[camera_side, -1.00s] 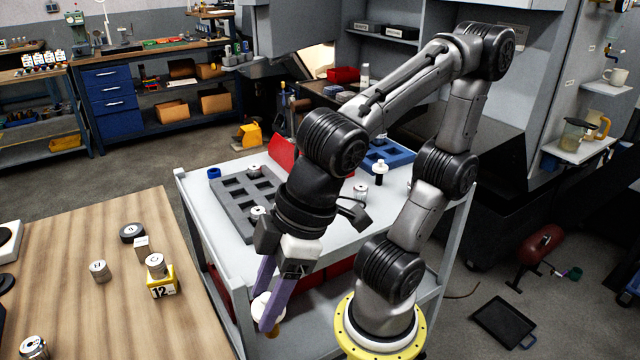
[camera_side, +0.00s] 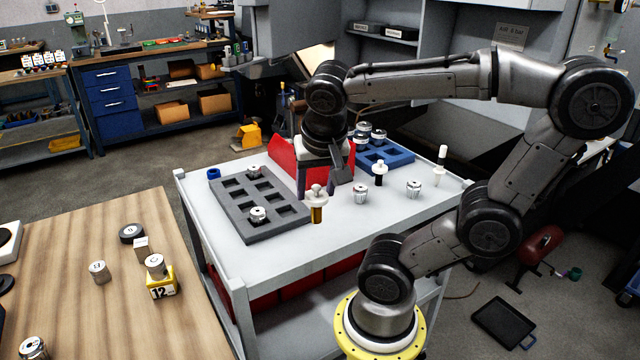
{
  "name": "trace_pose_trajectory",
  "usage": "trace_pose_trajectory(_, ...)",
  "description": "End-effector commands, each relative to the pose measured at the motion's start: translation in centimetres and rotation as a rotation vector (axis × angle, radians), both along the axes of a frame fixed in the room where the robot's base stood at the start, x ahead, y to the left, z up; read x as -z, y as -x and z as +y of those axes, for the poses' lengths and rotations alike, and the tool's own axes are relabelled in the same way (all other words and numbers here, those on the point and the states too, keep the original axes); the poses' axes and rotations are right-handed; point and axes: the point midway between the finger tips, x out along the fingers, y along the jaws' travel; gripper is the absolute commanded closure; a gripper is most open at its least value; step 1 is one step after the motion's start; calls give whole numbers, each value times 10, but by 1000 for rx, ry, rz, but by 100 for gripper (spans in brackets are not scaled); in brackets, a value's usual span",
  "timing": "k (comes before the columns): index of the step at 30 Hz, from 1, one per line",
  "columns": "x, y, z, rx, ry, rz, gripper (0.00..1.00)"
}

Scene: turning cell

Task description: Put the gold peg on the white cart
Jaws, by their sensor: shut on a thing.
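The gold peg (camera_side: 317,214) has a cream flanged head and a gold shank that points down. It is upright over the white top of the cart (camera_side: 290,258), just right of the grey tray's front end. My gripper (camera_side: 317,186) points down, shut on the peg's head. Its fingertips partly blend into the background. I cannot tell whether the foot of the shank touches the cart top.
A grey pocketed tray (camera_side: 243,207) with metal parts lies to the left. A black-bodied peg (camera_side: 378,172), metal parts (camera_side: 361,194) and a blue tray (camera_side: 400,155) stand to the right. A red bin (camera_side: 284,160) is behind. The cart's front strip is clear.

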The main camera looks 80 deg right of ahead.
Motion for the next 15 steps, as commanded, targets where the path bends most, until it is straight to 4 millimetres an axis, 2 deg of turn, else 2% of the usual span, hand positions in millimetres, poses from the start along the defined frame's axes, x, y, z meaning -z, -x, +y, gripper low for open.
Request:
trace_pose_trajectory(6, -6, 27, -30, 206, 1, -4, 100)
trace_pose_trajectory(15, -10, 58, -52, 419, 1, -4, 100)
